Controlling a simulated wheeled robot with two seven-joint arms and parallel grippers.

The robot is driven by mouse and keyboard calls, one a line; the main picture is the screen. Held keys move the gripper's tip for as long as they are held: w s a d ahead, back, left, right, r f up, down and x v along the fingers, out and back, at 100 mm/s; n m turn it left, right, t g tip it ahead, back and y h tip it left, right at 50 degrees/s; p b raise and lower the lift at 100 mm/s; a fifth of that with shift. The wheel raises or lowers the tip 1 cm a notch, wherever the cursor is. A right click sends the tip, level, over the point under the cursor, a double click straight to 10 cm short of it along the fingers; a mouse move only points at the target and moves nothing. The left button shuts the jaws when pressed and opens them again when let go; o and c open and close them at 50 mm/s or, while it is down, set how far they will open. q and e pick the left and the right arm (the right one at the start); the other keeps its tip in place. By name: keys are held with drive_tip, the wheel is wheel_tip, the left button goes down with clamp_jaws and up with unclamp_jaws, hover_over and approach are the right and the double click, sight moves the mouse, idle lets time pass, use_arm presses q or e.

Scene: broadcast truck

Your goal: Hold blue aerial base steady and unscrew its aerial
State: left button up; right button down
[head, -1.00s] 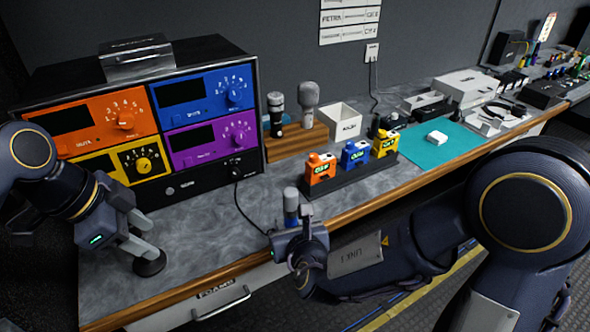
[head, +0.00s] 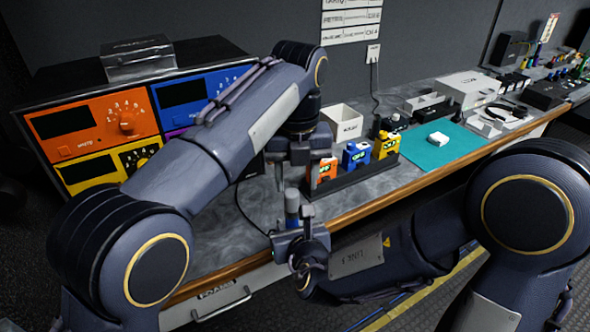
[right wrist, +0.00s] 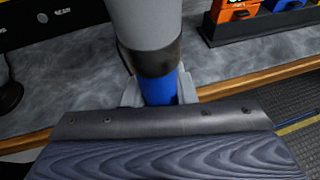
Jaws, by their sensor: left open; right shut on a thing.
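The blue aerial base (right wrist: 160,90) is upright between the fingers of my right gripper (right wrist: 158,98) in the right wrist view; its lower part is hidden. Its aerial (right wrist: 143,22), a thick grey cylinder with a dark band at the bottom, stands on top of it and runs out of the top of that view. In the head view the aerial (head: 291,197) and base stand in my right gripper (head: 294,234), in front of the bench edge. My left gripper (head: 291,172) is open, fingers pointing down, just above the aerial's top. I cannot tell whether it touches.
A dark rack holds orange (head: 323,171), blue (head: 356,156) and yellow (head: 386,145) packs close to the right of my left gripper. The bench edge (head: 350,203) runs beside my right gripper. The panelled unit (head: 90,122) stands at left. A teal mat (head: 440,153) lies further right.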

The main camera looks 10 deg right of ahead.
sight(294, 201)
use_arm(q)
wheel_tip(294, 201, down, 7)
drive_tip(key=shift+r, duration=0.2)
clamp_jaws()
drive_tip(key=n, duration=0.5)
drive_tip(key=shift+d+r, duration=0.1)
drive_tip(key=c, duration=1)
unclamp_jaws()
drive_tip(key=n, duration=1)
drive_tip(key=shift+a, duration=0.2)
drive_tip(key=n, duration=0.5)
drive_tip(key=shift+a, duration=0.15)
drive_tip(key=shift+w+n, duration=0.1)
drive_tip(key=shift+n, duration=0.2)
